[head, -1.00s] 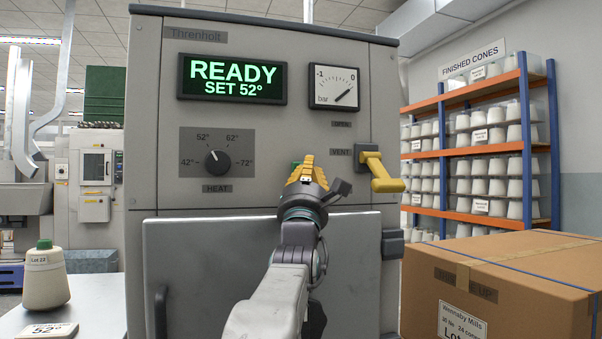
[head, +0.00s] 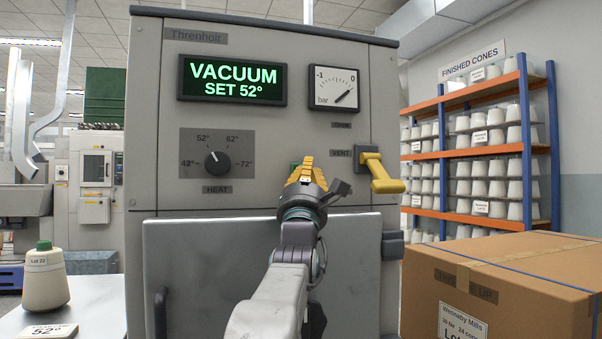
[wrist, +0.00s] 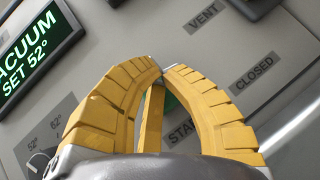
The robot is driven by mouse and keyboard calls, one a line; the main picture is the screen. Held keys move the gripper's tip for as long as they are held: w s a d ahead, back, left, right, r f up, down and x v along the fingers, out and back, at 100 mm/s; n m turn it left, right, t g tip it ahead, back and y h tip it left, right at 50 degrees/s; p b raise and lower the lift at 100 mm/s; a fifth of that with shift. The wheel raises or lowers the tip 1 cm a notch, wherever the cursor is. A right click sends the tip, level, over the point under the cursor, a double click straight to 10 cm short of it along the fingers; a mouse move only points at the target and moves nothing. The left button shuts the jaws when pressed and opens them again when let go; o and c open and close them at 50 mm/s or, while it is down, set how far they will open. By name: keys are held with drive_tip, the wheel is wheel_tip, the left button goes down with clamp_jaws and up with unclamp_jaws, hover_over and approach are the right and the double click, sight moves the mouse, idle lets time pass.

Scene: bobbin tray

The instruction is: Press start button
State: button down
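The grey Threnholt machine (head: 260,120) has a display (head: 232,81) reading "VACUUM SET 52°". The green start button shows only as a sliver (head: 294,166) beside my gripper (head: 307,163) in the head view. In the wrist view, part of the green button (wrist: 171,104) shows between the yellow fingers, near a partly hidden "START" label (wrist: 183,134). My gripper (wrist: 161,69) is shut, its fingertips together and nothing seen between them. It is at the panel over the button; the fingers hide the contact point.
A yellow vent handle (head: 381,173) juts out just right of my gripper. A heat knob (head: 217,163) is to the left and a gauge (head: 334,88) above. A carton (head: 510,285) stands at front right, and a cone (head: 45,278) stands on the left table.

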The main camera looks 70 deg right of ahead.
drive_tip(key=shift+w+d, duration=0.15)
drive_tip(key=shift+a+f+b, duration=0.1)
drive_tip(key=shift+a+b, duration=0.1)
drive_tip(key=shift+b, duration=0.15)
idle(0.3)
drive_tip(key=shift+s+a+b, duration=0.5)
drive_tip(key=shift+a+b, duration=0.05)
drive_tip(key=shift+b, duration=0.1)
drive_tip(key=shift+a, duration=0.1)
idle(0.8)
